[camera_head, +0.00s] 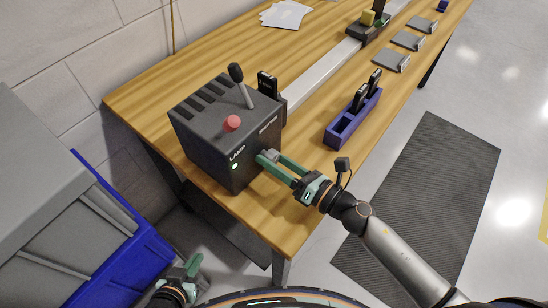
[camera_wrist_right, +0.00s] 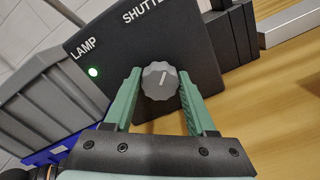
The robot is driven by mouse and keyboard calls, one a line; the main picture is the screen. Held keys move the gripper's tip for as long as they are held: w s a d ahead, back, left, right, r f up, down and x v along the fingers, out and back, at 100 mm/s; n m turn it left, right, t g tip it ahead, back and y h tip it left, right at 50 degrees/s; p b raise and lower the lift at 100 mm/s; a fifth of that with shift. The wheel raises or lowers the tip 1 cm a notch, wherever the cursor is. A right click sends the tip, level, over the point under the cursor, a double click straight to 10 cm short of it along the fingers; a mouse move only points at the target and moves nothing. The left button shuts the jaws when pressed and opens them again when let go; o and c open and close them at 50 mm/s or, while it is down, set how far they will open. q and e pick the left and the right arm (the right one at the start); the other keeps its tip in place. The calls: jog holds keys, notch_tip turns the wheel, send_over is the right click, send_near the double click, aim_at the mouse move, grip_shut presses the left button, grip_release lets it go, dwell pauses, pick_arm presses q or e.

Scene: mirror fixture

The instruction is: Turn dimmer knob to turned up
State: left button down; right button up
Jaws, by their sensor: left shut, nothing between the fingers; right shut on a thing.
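The dimmer knob (camera_wrist_right: 160,82) is a grey ribbed dial with a short white mark, on the front face of the dark control box (camera_head: 220,150). In the right wrist view the mark points up, leaning slightly right. My right gripper (camera_head: 269,159) is shut on the knob, one green finger on each side. In the head view the fingers mostly hide the knob. A green lamp (camera_wrist_right: 93,72) is lit beside the LAMP label. My left gripper (camera_head: 190,267) is shut and empty, low at the left, well away from the box.
The box stands on a wooden table (camera_head: 285,222), with a red button (camera_head: 232,123) and a black-tipped lever (camera_head: 240,85) on top. A blue holder (camera_head: 345,128) with black items stands to its right. A blue bin (camera_head: 125,255) is at lower left.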

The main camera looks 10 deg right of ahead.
dwell(0.4)
jog(key=o, duration=1.4)
jog(key=shift+s+d+f, duration=0.15)
jog(key=shift+s+d, duration=0.2)
jog(key=b+v, duration=0.3)
jog(key=v, duration=0.7)
jog(key=shift+b, duration=0.3)
jog(key=shift+v, duration=0.75)
